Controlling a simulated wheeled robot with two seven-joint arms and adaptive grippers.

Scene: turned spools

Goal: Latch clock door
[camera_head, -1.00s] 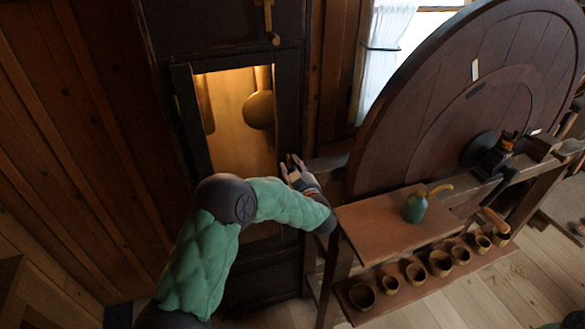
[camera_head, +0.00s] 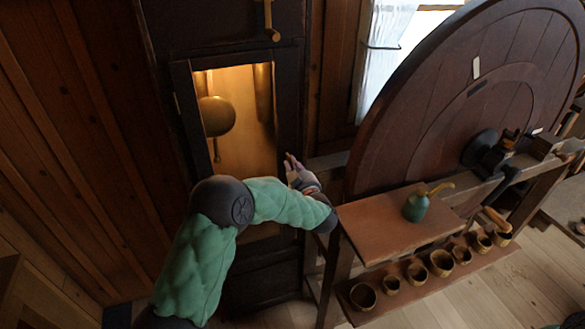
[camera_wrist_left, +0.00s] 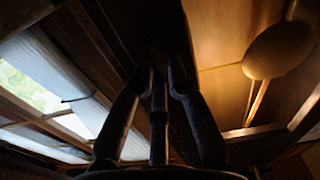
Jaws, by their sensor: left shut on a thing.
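The dark-framed clock door (camera_head: 290,105) stands in the tall dark clock case and appears to lie against it. Its lit glass shows a brass pendulum bob (camera_head: 216,116), which also shows in the left wrist view (camera_wrist_left: 281,50). My left gripper (camera_head: 291,161) is at the right edge of the door, about halfway down, its fingers pointing up at the frame. In the left wrist view its dark fingers (camera_wrist_left: 159,72) come together against the dark door edge. It is shut on the door's small latch, which the fingers hide. My right gripper is out of view.
A large wooden wheel (camera_head: 440,110) on a bench stands close to the right of my left forearm. A shelf (camera_head: 385,228) holds a green oil can (camera_head: 417,206). Several small cups line the lower rail (camera_head: 405,292). A curtained window (camera_head: 385,50) is behind.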

